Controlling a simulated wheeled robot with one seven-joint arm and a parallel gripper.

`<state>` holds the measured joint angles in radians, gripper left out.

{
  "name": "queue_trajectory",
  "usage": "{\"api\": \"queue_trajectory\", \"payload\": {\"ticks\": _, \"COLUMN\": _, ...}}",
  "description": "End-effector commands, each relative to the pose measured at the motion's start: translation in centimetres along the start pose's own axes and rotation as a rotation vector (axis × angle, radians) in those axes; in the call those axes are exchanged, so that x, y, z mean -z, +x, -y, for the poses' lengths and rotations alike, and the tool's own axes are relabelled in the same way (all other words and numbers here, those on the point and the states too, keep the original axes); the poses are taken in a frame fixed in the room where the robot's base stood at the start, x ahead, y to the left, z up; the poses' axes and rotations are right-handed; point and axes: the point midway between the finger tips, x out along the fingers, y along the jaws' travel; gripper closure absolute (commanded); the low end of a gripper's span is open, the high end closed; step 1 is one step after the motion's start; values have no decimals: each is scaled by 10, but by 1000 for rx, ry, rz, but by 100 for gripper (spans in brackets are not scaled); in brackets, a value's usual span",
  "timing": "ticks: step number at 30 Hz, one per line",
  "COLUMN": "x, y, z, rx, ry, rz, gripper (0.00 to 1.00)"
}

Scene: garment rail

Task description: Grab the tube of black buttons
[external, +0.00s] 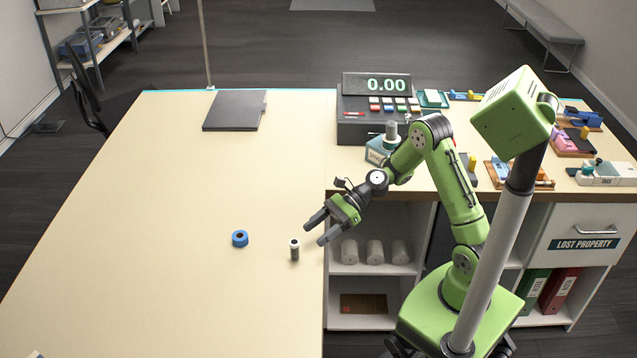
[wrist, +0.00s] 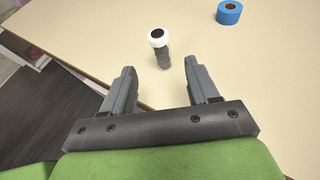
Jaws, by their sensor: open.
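The tube of black buttons (external: 294,251) stands upright on the pale counter, close to its right edge. It has a white cap and a dark body. In the wrist view the tube (wrist: 161,52) is ahead of my gripper, beyond the fingertips and roughly between their lines. My gripper (external: 312,234) is open and empty, at the counter's edge to the right of the tube. Both fingers of my gripper (wrist: 164,78) show in the wrist view, spread apart with bare counter between them. The fingers do not touch the tube.
A blue tape roll (external: 240,239) lies left of the tube. A dark folder (external: 234,110) lies farther back. A cash register (external: 377,108) stands behind my arm. Shelves with white rolls (external: 374,252) are below the counter.

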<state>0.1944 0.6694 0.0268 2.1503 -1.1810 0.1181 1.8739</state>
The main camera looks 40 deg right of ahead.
Motion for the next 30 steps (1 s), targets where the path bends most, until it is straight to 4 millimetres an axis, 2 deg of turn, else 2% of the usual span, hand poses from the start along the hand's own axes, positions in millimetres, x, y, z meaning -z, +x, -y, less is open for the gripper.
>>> {"api": "queue_trajectory", "payload": {"ticks": 1, "x": 2, "y": 15, "z": -1, "rx": -6, "ry": -4, "rz": -1, "gripper": 40}}
{"api": "queue_trajectory", "payload": {"ticks": 3, "x": 2, "y": 31, "z": -1, "rx": -4, "ry": -3, "rz": -1, "gripper": 40}}
{"api": "queue_trajectory", "payload": {"ticks": 10, "x": 1, "y": 61, "z": 0, "rx": -2, "ry": -5, "rz": -2, "gripper": 40}}
{"api": "queue_trajectory", "payload": {"ticks": 15, "x": -1, "y": 93, "z": 1, "rx": -3, "ry": -5, "rz": -2, "gripper": 40}}
{"api": "queue_trajectory", "payload": {"ticks": 18, "x": -2, "y": 102, "z": 2, "rx": 0, "ry": -3, "rz": -3, "gripper": 40}}
{"api": "queue_trajectory", "payload": {"ticks": 24, "x": -3, "y": 102, "z": 2, "rx": 2, "ry": -2, "rz": -3, "gripper": 40}}
{"api": "queue_trajectory", "payload": {"ticks": 30, "x": -3, "y": 101, "z": 2, "rx": 1, "ry": -3, "rz": -3, "gripper": 71}}
